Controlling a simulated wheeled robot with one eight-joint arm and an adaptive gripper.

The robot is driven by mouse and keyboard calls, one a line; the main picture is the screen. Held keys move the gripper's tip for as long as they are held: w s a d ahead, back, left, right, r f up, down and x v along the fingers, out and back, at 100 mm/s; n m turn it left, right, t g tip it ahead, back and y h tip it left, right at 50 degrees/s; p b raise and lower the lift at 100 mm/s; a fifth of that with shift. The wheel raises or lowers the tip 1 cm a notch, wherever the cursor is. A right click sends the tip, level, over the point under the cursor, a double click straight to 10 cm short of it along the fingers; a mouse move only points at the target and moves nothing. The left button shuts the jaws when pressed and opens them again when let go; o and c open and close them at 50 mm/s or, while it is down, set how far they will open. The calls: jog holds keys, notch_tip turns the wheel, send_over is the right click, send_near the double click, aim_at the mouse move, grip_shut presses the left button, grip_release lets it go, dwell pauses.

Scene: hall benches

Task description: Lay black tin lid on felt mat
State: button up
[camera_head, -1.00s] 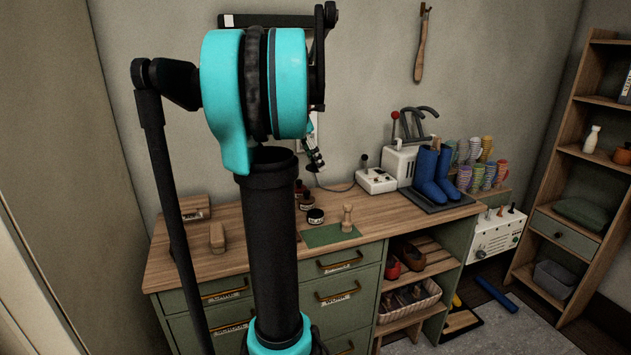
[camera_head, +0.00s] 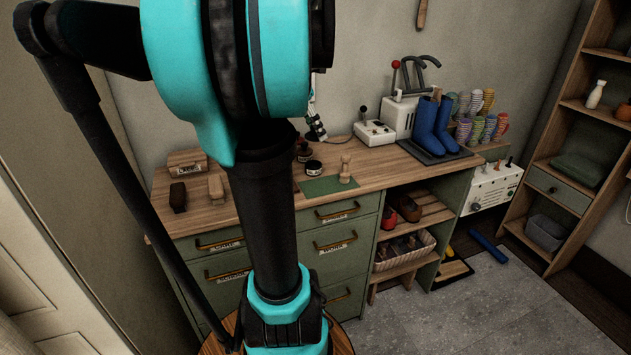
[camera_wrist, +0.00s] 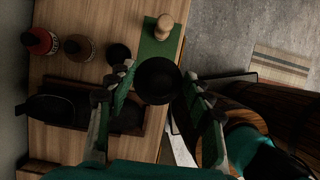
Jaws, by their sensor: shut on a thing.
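The black tin lid (camera_wrist: 157,80) is a dark round disc held between the fingertips of my gripper (camera_wrist: 155,88) in the wrist view. The fingers are closed on its sides. The green felt mat (camera_wrist: 149,47) lies on the bench just beyond the lid, which overlaps its near end in the picture. I cannot tell the lid's height above the bench.
A wooden knobbed tool (camera_head: 345,169) stands on the mat's right end. A small dark round tin (camera_head: 313,167) stands behind the mat. Blue boots (camera_head: 433,125) stand farther right. A round wooden top (camera_head: 340,342) is below.

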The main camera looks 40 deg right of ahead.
aim_at(320, 187)
notch_tip(320, 187, down, 17)
jog(key=shift+r, duration=0.1)
dwell(0.3)
jog(key=o, duration=0.9)
jog(key=v, duration=1.2)
jog(key=shift+d, duration=0.1)
